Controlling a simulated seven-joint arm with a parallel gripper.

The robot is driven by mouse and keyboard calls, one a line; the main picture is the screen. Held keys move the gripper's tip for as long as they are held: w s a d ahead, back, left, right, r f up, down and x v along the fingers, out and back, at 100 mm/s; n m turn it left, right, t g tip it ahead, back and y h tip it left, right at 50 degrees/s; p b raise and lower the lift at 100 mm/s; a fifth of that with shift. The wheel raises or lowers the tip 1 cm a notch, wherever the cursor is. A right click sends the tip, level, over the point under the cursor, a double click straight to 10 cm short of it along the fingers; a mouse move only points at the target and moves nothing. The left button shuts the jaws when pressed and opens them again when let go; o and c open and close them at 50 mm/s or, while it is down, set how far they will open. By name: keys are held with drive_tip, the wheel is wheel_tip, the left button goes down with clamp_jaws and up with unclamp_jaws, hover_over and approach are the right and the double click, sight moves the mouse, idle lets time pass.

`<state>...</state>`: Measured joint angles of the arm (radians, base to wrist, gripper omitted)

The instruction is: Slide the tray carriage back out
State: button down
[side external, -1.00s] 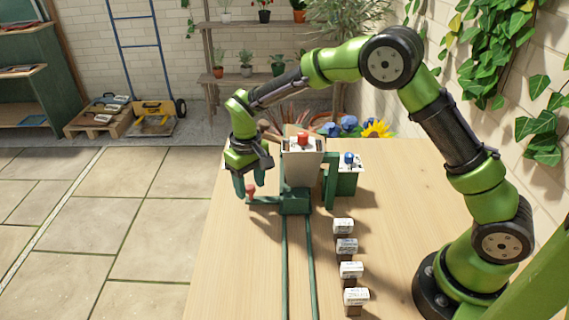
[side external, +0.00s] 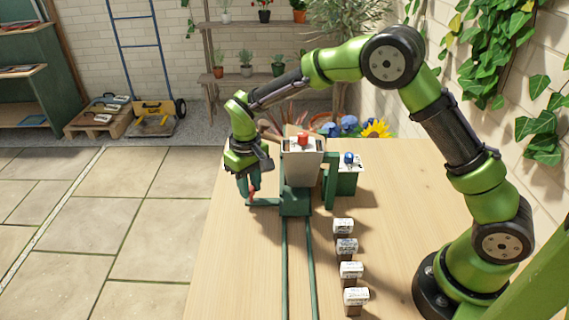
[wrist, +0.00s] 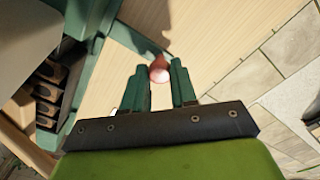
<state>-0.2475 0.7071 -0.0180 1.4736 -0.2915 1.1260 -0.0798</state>
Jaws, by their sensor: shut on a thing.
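The green tray carriage (side external: 294,203) sits at the far end of two green rails (side external: 284,262), at the foot of a beige hopper (side external: 302,165). A green arm (side external: 262,202) sticks out from its left side and ends in a red knob (side external: 251,194). My gripper (side external: 251,190) points down and is shut on this knob. In the wrist view, the red knob (wrist: 159,72) shows between the green fingertips (wrist: 160,80). The carriage's tray is mostly hidden under the hopper.
The hopper has a red knob (side external: 303,139) on top. A green stand with a blue knob (side external: 348,158) is right of it. Several small labelled blocks (side external: 347,248) line up right of the rails. The rails' near stretch and the table (side external: 240,275) left of them are clear.

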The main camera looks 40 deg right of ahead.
drive_tip(key=s+a, duration=1.9)
drive_tip(key=c, duration=0.9)
unclamp_jaws()
wheel_tip(320, 180, up, 17)
